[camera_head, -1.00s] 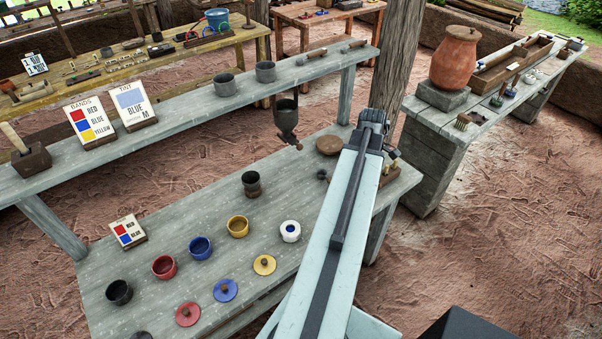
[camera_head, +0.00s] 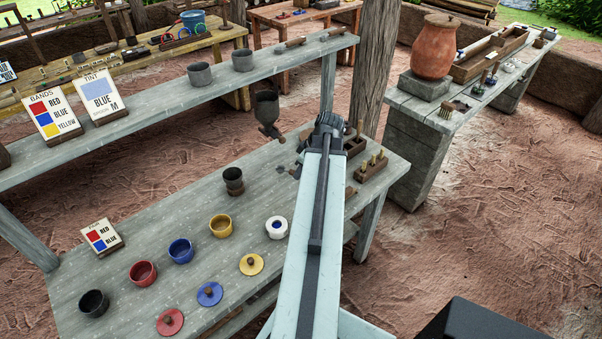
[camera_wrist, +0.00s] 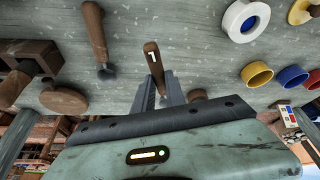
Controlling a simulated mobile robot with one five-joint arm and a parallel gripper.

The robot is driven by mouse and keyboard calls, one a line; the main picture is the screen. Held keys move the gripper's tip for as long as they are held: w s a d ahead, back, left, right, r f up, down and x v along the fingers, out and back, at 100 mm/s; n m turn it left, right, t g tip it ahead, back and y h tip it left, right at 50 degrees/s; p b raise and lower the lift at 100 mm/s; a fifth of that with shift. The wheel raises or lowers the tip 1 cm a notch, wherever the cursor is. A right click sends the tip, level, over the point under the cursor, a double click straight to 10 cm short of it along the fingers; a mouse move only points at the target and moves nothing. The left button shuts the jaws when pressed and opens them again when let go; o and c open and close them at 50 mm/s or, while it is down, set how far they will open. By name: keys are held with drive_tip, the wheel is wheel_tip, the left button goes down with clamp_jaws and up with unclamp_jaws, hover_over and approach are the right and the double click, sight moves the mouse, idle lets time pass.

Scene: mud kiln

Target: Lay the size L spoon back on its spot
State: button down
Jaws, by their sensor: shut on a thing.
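The size L spoon shows in the wrist view as a brown wooden handle (camera_wrist: 152,58) with a pale mark near its end. My gripper (camera_wrist: 158,88) is shut on it; its two dark fingers stand either side of the handle. The spoon's bowl is hidden. In the head view my gripper (camera_head: 328,124) is over the right part of the grey workbench (camera_head: 140,228), its fingertips mostly hidden by my arm. A small dark patch (camera_head: 281,168) lies on the bench just left of my arm. Another brown handle (camera_wrist: 95,32) with a dark end lies left of the held one.
A wooden holder (camera_head: 372,167) with upright tools stands right of my arm. A dark cup (camera_head: 233,180), a white pot (camera_head: 276,228) and coloured pots stand to the left. A dark funnel (camera_head: 267,110) hangs below the raised shelf (camera_head: 165,105). A round wooden piece (camera_wrist: 65,100) is near the holder.

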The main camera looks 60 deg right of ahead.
drive_tip(key=shift+f+b, duration=4.2)
drive_tip(key=shift+f, duration=0.1)
drive_tip(key=shift+f, duration=0.1)
drive_tip(key=c, duration=1.3)
unclamp_jaws()
drive_tip(key=shift+s, duration=0.1)
drive_tip(key=o, duration=0.6)
drive_tip(key=shift+c, duration=0.2)
wheel_tip(320, 180, up, 6)
drive_tip(key=p, duration=0.6)
